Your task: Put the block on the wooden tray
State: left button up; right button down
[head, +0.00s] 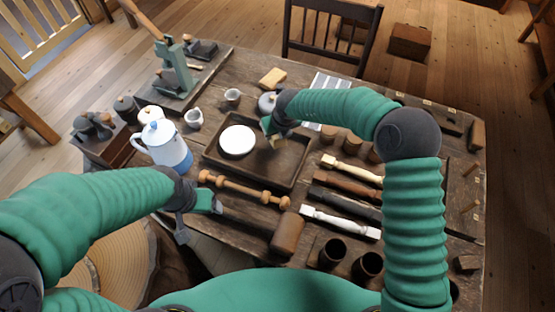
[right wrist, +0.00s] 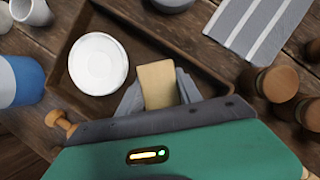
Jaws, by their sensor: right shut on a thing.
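The dark wooden tray (head: 262,169) lies mid-table with a white round plate (head: 238,141) in its left part. My right gripper (head: 275,136) is over the tray, right of the plate. It is shut on the pale wooden block (right wrist: 158,84), which shows between its fingers in the right wrist view. In the head view the block (head: 279,143) is partly hidden by the gripper. I cannot tell whether the block touches the tray floor. My left gripper (head: 199,222) looks open and empty, at the table's front left edge.
A turned spindle (head: 245,189) lies in front of the tray. A blue-white pot (head: 166,145) stands left. Several spindles (head: 340,221) lie right. Behind the tray are a yellowish block (head: 272,78) and a striped cloth (head: 330,86). Dark cups (head: 332,253) stand at the front right.

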jog(key=b, duration=0.2)
send_over(277, 165)
jog(key=s, duration=0.2)
jog(key=shift+w+d+f, duration=0.2)
jog(key=shift+d+f, duration=0.1)
jog(key=shift+f, duration=0.3)
notch_tip(277, 165, down, 3)
jog(key=shift+w+f, duration=0.1)
jog(key=shift+w+d+f, duration=0.1)
jog(key=c, duration=0.8)
grip_release()
